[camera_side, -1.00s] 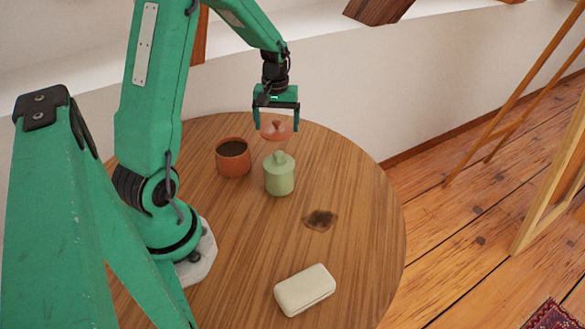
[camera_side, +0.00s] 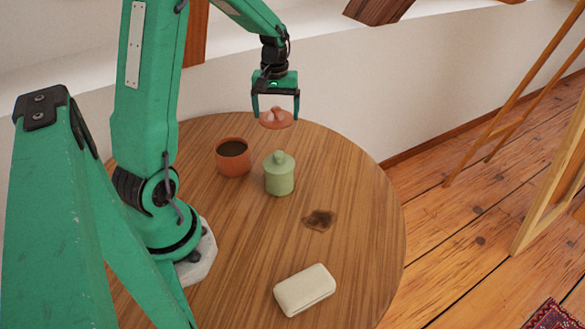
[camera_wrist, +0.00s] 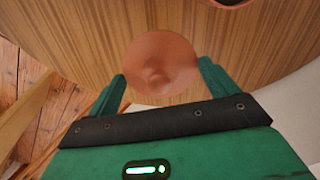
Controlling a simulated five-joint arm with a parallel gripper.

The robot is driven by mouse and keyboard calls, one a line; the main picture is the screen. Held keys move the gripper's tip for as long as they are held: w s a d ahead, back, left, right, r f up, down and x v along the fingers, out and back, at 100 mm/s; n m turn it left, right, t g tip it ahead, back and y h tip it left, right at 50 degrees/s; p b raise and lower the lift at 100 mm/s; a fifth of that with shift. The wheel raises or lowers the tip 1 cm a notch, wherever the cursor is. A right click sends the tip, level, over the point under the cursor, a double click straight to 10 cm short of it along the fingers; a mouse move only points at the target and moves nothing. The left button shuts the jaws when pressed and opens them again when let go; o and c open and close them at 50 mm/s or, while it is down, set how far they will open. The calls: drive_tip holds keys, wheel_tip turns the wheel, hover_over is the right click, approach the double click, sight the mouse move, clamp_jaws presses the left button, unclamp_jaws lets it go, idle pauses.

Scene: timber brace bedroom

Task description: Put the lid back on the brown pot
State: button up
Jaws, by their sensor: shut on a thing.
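The brown pot (camera_side: 233,167) stands upright and uncovered on the round table, dark inside. Its rim shows at the top edge of the wrist view (camera_wrist: 232,2). The reddish-brown lid (camera_side: 276,118) is a round disc with a knob, also seen in the wrist view (camera_wrist: 160,68). My gripper (camera_side: 275,112) is shut on the lid and holds it above the table, to the right of the brown pot and higher in the side view. In the wrist view my gripper's fingers (camera_wrist: 163,82) are either side of the lid; their exact contact is unclear.
A green lidded pot (camera_side: 279,178) stands just right of the brown pot. A cream rounded block (camera_side: 305,290) lies near the table's front. The white wall (camera_side: 350,110) is behind.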

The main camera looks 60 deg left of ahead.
drive_tip(key=shift+s+r, duration=0.2)
drive_tip(key=shift+s, duration=0.2)
approach(231, 147)
drive_tip(key=w, duration=0.1)
drive_tip(key=shift+s+r, duration=0.25)
drive_tip(key=shift+s, duration=0.25)
drive_tip(key=shift+f, duration=0.15)
drive_tip(key=shift+f, duration=3.05)
drive_tip(key=shift+f, duration=0.2)
drive_tip(key=o, duration=0.8)
